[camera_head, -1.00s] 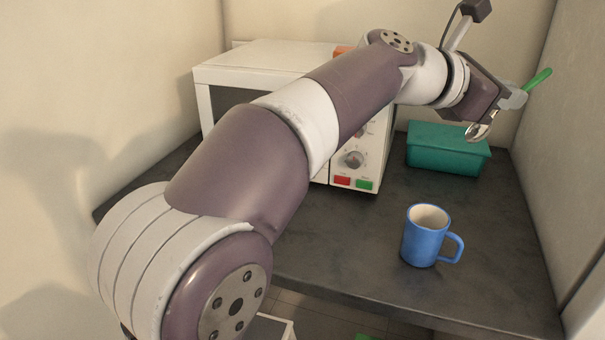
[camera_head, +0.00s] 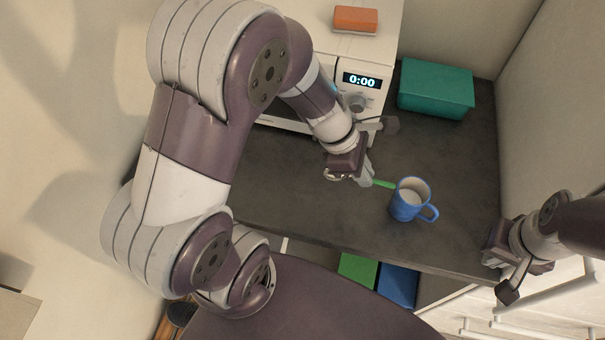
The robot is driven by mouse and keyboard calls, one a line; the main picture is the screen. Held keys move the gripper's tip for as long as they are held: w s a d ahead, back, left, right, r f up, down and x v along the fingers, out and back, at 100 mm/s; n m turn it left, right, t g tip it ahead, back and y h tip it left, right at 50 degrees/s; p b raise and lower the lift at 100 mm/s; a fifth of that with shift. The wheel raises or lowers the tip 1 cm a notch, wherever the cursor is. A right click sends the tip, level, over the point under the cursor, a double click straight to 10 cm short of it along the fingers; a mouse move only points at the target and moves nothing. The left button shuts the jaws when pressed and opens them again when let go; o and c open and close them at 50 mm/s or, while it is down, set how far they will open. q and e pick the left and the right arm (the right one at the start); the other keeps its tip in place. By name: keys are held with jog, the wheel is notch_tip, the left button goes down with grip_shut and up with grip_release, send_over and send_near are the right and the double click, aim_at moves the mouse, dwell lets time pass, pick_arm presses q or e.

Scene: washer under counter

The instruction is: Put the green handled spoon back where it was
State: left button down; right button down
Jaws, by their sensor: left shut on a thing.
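The spoon's green handle (camera_head: 383,184) sticks out to the right of my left gripper (camera_head: 366,175), which is shut on the spoon. A shiny metal part, apparently the spoon's bowl, shows to the left of the gripper. The spoon lies roughly level above the dark counter. The handle's tip is close beside the left side of the blue mug (camera_head: 408,205); I cannot tell whether they touch. The mug stands upright with its handle to the right. My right gripper (camera_head: 507,276) is at the lower right, by the counter's front edge; its fingers are unclear.
A microwave (camera_head: 377,57) with an orange sponge-like block (camera_head: 356,19) on top stands at the back. A teal box (camera_head: 436,88) sits at the back right. Counter (camera_head: 440,150) between box and mug is clear. Green (camera_head: 357,269) and blue (camera_head: 397,285) things show below the front edge.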

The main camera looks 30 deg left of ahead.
pick_arm(q)
jog(key=shift+s+d+r+y, duration=0.1)
jog(key=shift+d+r+y, duration=0.05)
jog(key=shift+d+y, duration=0.3)
send_over(314, 191)
jog(key=a, duration=0.1)
jog(key=shift+g, duration=0.3)
jog(key=f, duration=0.7)
jog(key=shift+s+a, duration=0.15)
jog(key=shift+a, duration=0.05)
jog(key=shift+f+b, duration=0.3)
jog(key=shift+f, duration=1.75)
jog(key=shift+f, duration=0.15)
jog(key=c, duration=1.2)
grip_release()
